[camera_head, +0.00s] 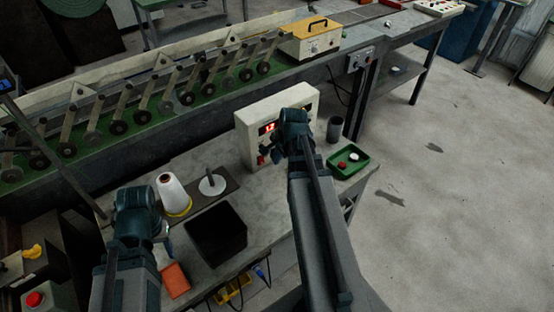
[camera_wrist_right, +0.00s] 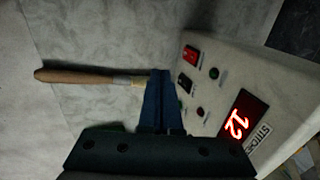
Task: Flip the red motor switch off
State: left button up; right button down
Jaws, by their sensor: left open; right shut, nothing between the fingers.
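The white control box (camera_head: 246,130) stands on the bench in the head view, with a lit red display reading 12 (camera_wrist_right: 240,118). In the right wrist view, a red rocker switch (camera_wrist_right: 190,56) sits on its panel beside a black switch (camera_wrist_right: 185,83); red also shows low on the panel in the head view (camera_head: 261,159). Which way the red switch is tipped I cannot tell. My right gripper (camera_wrist_right: 159,73) is shut and empty, its fingertips close to the panel beside the switches; contact is unclear. My left gripper (camera_head: 165,229) is open near the bench's left end.
A wooden-handled tool (camera_wrist_right: 80,76) lies near the box. A green tray (camera_head: 362,168) with red and white buttons and a dark cup (camera_head: 334,129) stand right of it. A black bin (camera_head: 217,235) and a thread cone (camera_head: 173,192) are at left. Floor at right is clear.

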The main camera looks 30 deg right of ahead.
aim_at(261, 160)
pick_arm(q)
notch_tip(261, 160, down, 7)
jog(key=b, duration=0.5)
jog(key=shift+r+b, duration=0.15)
jog(key=shift+b, duration=0.2)
pick_arm(e)
jog(key=x, duration=0.7)
jog(key=shift+s+d, duration=0.1)
pick_arm(q)
jog(key=shift+f+b, duration=0.4)
pick_arm(e)
jog(key=shift+w+f, duration=0.35)
jog(key=shift+f, duration=0.1)
pick_arm(q)
jog(key=shift+r, duration=0.15)
pick_arm(e)
jog(key=w, duration=0.2)
jog(key=shift+w+r, duration=0.2)
jog(key=shift+w, duration=0.55)
jog(key=shift+w+a+f, duration=0.15)
jog(key=shift+w+a, duration=0.05)
jog(key=shift+a, duration=0.05)
jog(key=shift+r, duration=0.2)
